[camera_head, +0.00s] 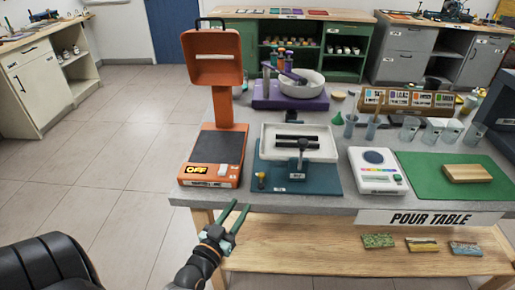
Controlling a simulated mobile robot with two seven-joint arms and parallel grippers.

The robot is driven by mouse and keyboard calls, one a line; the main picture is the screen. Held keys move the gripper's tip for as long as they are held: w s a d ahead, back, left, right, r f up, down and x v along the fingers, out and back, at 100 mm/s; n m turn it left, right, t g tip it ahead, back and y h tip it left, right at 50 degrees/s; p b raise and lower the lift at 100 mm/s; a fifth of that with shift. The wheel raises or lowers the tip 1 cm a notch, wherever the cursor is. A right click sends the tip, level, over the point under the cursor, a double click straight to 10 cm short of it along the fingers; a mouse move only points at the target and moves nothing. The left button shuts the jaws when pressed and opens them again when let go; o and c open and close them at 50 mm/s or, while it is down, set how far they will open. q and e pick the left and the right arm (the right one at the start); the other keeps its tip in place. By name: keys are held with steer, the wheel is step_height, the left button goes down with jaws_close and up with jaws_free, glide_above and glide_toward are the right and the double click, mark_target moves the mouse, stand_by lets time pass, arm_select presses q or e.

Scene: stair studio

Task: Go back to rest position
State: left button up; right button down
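My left gripper (241,205) is in front of the pour table's (350,203) front edge, left of the table's middle. Its two greenish fingers point up and stand apart, with nothing between them. It overlaps the table edge in the picture; I cannot tell whether it touches. My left arm comes in from the bottom, left of the middle. My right gripper is not in the picture.
An orange machine (212,150) marked OFF stands at the table's left end. Beside it are a white tray (265,153) on a blue base, a white scale (377,170) and a green mat (425,185). The lower shelf (300,247) holds small packs. Floor (110,170) is clear at left.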

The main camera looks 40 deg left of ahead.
arm_select(q)
steer(key=s+d+f+m+g+h+p, duration=0.1)
steer(key=s+d+f+m+g+h, duration=0.1)
steer(key=s+d+f+g, duration=0.2)
steer(key=s+d+f+m+g+h+p, duration=0.2)
steer(key=s+d+f, duration=0.6)
steer(key=d, duration=0.4)
steer(key=shift+s+d+f+g+h, duration=0.25)
steer(key=shift+s+g+h, duration=0.2)
steer(key=shift+g+h, duration=0.55)
